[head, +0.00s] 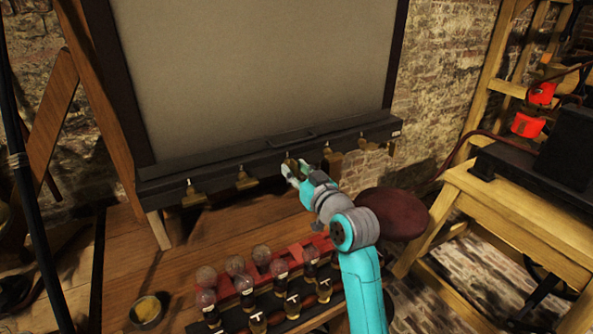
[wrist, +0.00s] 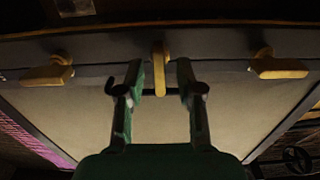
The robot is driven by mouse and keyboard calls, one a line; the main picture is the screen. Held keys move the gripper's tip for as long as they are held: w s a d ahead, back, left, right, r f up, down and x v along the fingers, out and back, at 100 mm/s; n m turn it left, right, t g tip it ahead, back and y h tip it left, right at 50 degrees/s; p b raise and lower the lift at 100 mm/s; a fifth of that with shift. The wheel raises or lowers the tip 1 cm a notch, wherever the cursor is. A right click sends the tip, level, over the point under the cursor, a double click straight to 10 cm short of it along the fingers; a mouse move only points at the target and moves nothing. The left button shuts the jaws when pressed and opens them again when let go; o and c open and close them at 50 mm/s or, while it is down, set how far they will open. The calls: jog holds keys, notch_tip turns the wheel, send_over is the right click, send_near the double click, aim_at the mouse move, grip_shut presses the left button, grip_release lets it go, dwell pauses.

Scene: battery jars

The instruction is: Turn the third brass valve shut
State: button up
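Several brass valves line the front of a dark rail under a big grey panel. From the left in the head view, the first valve (head: 191,194) and the second valve (head: 244,179) are clear. My gripper (head: 293,170) is at the third, which it mostly hides. In the wrist view a brass valve (wrist: 160,72) stands between the fingertips of my open gripper (wrist: 160,78), with a gap on each side. Its handle points along the fingers. The neighbouring valves, left (wrist: 48,74) and right (wrist: 278,67), have handles lying crosswise.
Another valve (head: 328,151) sits just right of my gripper on the dark rail (head: 222,170). Round-topped jars (head: 236,265) stand below. A dark red round seat (head: 395,213) is right of my arm. A wooden table (head: 520,215) stands at the right.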

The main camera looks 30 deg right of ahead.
grip_shut()
jog(key=shift+m, duration=0.3)
jog(key=m, duration=0.3)
jog(key=shift+d+m, duration=0.1)
jog(key=shift+m, duration=0.2)
jog(key=shift+d+f+m, duration=0.1)
jog(key=shift+f+m, duration=0.05)
jog(key=shift+m, duration=3.25)
jog(key=shift+d+f+m, duration=0.1)
jog(key=shift+f+m, duration=0.05)
jog(key=shift+m, duration=3.25)
